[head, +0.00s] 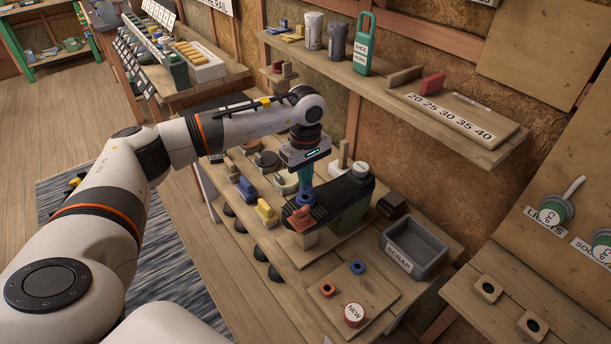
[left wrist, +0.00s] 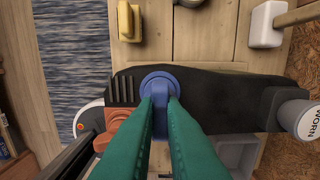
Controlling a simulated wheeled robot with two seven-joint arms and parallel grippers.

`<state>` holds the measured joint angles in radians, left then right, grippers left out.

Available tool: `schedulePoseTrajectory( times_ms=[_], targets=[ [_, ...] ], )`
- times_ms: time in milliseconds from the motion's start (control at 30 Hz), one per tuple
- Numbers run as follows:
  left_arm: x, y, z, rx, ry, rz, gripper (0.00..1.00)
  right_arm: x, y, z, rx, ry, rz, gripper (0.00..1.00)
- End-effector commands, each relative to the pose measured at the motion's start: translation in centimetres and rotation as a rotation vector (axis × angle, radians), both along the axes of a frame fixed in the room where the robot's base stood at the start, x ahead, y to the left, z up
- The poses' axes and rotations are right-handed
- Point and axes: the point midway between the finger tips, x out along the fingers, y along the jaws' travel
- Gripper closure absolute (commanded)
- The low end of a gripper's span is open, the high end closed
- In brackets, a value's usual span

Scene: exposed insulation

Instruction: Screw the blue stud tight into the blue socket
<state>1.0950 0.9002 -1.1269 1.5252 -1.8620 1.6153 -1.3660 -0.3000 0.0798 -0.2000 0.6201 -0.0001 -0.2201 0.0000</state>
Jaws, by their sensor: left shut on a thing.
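My left gripper (head: 305,182) points down with teal fingers over the black tool body (head: 350,192) on the bench. It is shut on the blue stud (head: 305,202). In the left wrist view the fingers (left wrist: 160,103) close on the stud's narrow bar, and its round blue head (left wrist: 158,79) shows at the black body's edge. The socket under the stud is hidden, so I cannot tell how deep the stud sits. A blue ring (head: 357,267) lies on a wooden board in front. My right gripper is not in view.
An orange piece (head: 300,218) sits beside the stud, and a grey WORN cap (head: 361,169) tops the body's far end. The board (head: 375,294) also bears an orange ring (head: 327,289) and a NEW cap (head: 353,314). A grey scrap bin (head: 414,248) stands to the right; a shelf (head: 420,100) hangs behind.

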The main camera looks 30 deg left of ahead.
Motion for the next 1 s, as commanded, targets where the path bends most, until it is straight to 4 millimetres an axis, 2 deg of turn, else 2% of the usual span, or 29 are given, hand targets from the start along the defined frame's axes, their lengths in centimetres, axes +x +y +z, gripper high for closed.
schedulePoseTrajectory(
  times_ms=[1000],
  targets=[
    [0.0,0.0,-2.6,0.0,0.0,0.0,1.0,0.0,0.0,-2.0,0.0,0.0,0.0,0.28]
  ],
)
